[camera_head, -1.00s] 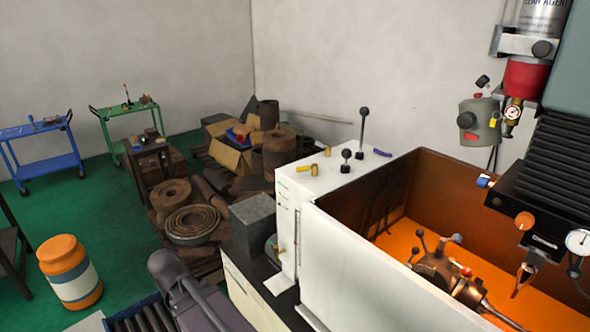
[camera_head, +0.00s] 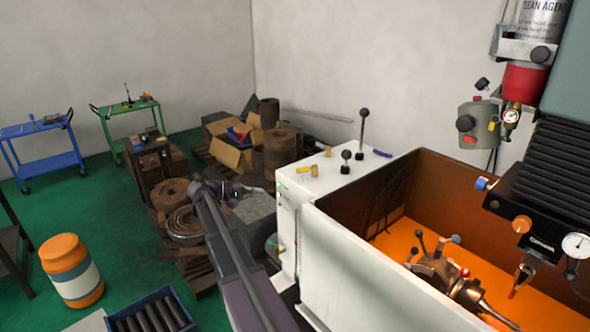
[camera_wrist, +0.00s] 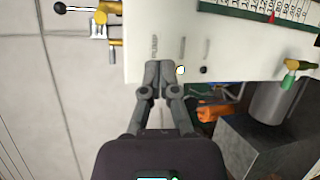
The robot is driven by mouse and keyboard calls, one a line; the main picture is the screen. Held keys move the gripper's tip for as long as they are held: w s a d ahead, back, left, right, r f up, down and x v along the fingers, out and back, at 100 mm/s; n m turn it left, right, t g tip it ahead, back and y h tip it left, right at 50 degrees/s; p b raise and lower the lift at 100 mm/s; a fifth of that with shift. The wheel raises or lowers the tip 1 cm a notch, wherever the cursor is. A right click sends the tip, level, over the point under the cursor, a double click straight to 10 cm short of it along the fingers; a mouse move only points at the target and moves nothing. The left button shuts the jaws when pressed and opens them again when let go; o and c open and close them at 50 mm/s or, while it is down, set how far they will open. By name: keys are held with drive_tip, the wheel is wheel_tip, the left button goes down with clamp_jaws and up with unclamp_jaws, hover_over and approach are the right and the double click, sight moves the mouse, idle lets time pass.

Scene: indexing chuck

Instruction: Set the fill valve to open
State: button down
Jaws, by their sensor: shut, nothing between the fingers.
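I cannot tell for sure which fitting is the fill valve. In the wrist view a yellow fitting with a green handle (camera_wrist: 290,73) sticks out at the right of the white cabinet (camera_wrist: 225,38). Another yellow fitting (camera_wrist: 101,18) shows at the top left, by a black-knobbed lever (camera_wrist: 72,8). In the head view the cabinet top (camera_head: 330,180) carries yellow fittings (camera_head: 303,170), a blue handle (camera_head: 383,153) and two black-knobbed levers. My gripper (camera_wrist: 157,66) is shut and empty, its tips over the cabinet face near lettering like "PUMP". It also shows in the head view (camera_head: 262,190), left of the cabinet.
An orange-floored machine basin (camera_head: 395,235) with a chuck (camera_head: 437,270) lies right of the cabinet. A grey block (camera_head: 255,212) stands beside the cabinet. Rusty scrap (camera_head: 275,150) is piled behind. An orange drum (camera_head: 70,270) stands on open green floor.

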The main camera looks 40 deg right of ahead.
sight(294, 176)
drive_tip(key=w+d+r+m+g+h, duration=0.1)
drive_tip(key=d+r+g, duration=0.2)
drive_tip(key=d+r, duration=0.2)
drive_tip(key=shift+w+h, duration=0.2)
drive_tip(key=shift+h, duration=0.1)
drive_tip(key=shift+p+x, duration=0.3)
drive_tip(key=shift+x, duration=4.65)
drive_tip(key=shift+a, duration=0.1)
